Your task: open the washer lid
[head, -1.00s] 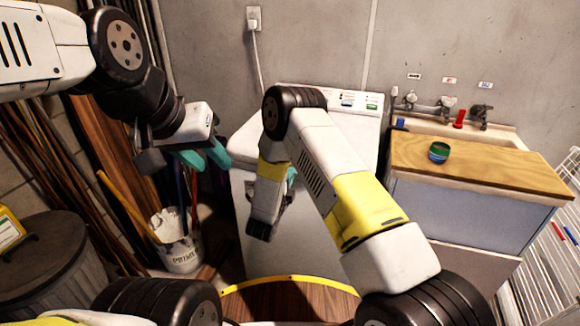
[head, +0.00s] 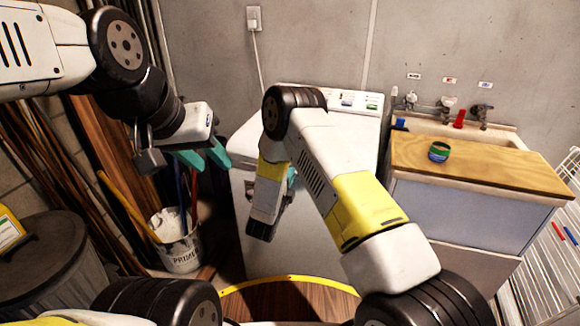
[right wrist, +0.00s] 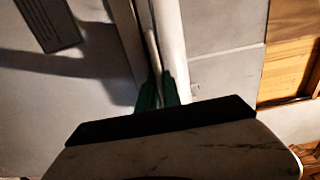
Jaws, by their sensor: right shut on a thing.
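The white washer (head: 330,240) stands against the back wall in the head view, with its control panel (head: 352,101) at the rear. Its lid (head: 243,142) looks down or nearly so; my right arm hides much of it. My right gripper (right wrist: 163,92) is at the washer's front left edge in the head view, mostly hidden by its own wrist. In the right wrist view its teal fingers are shut on a thin white edge, which seems to be the lid's. My left gripper (head: 203,158) is open and empty, left of the washer.
A sink cabinet with a wooden board (head: 475,165) and a small green-and-blue can (head: 439,152) stands right of the washer. A primer bucket (head: 180,245) with poles is at the left, near a dark bin (head: 40,255). A white rack (head: 548,255) is at far right.

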